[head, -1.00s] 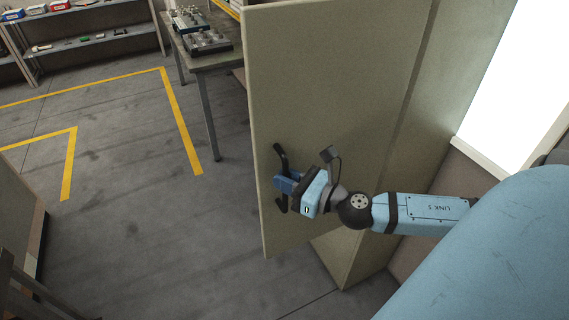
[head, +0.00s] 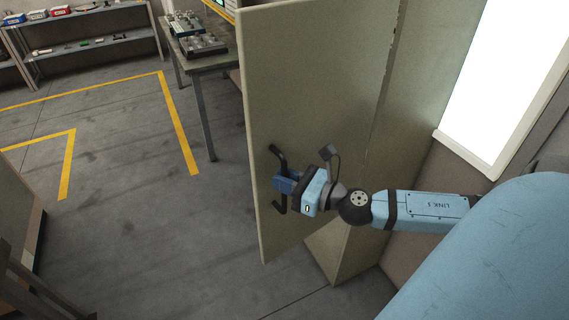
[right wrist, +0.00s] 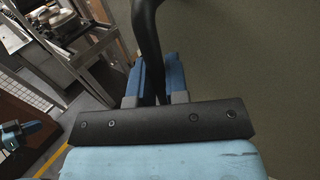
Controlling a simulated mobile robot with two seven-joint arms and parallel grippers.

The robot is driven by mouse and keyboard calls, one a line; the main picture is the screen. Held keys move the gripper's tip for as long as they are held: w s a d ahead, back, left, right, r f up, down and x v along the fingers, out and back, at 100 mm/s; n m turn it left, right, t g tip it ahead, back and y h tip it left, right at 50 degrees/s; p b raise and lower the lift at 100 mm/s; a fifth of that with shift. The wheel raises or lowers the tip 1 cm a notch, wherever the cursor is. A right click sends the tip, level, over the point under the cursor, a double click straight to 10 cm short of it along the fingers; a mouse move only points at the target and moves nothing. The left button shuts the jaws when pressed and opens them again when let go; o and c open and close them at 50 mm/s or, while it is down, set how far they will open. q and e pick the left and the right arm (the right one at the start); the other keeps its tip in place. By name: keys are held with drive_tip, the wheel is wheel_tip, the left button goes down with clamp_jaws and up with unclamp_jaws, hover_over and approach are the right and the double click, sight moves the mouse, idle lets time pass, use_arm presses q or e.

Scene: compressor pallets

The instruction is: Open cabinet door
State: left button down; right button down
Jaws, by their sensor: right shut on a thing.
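The beige cabinet door (head: 315,95) stands in the middle of the head view, with a narrow dark gap with light specks along its right edge beside the cabinet body (head: 425,85). A black bar handle (head: 279,152) is near the door's left edge. My right gripper (head: 284,185) is shut on this handle. In the right wrist view the black handle (right wrist: 147,40) passes between the blue fingers (right wrist: 157,80). The inside of the cabinet is hidden. My left gripper is not in the head view.
A metal table (head: 205,55) with machine parts stands behind the door at the left. A shelf (head: 90,45) with small items is at the far left. Yellow lines (head: 178,120) mark open grey floor. A bright window (head: 500,85) is at the right.

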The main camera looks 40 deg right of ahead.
drive_tip(key=c, duration=1.1)
unclamp_jaws()
drive_tip(key=shift+c, duration=0.2)
drive_tip(key=b+v, duration=0.5)
drive_tip(key=v, duration=0.8)
drive_tip(key=shift+s+b, duration=0.4)
drive_tip(key=shift+f, duration=0.1)
